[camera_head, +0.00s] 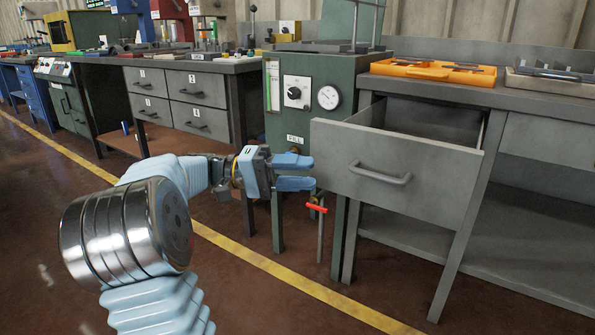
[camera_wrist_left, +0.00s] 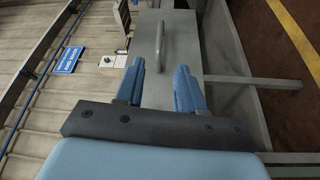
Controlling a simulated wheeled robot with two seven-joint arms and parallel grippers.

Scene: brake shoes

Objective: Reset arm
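My left gripper (camera_head: 296,173) is open and empty in the head view, with its blue fingers apart just left of the open drawer front (camera_head: 370,175). In the left wrist view the two blue fingers (camera_wrist_left: 163,88) are spread. The drawer handle (camera_wrist_left: 160,46) lies beyond them, not between them. The handle (camera_head: 380,174) also shows in the head view, to the right of the fingertips and apart from them. The left arm reaches in from the lower left. My right gripper is not in either view.
The drawer is pulled out of a grey workbench (camera_head: 540,95). An orange tray (camera_head: 432,71) and a grey tray (camera_head: 550,82) sit on top. A green machine (camera_head: 320,115) with a gauge stands left of it, with a red-handled lever (camera_head: 317,208) low down. Floor in front is clear.

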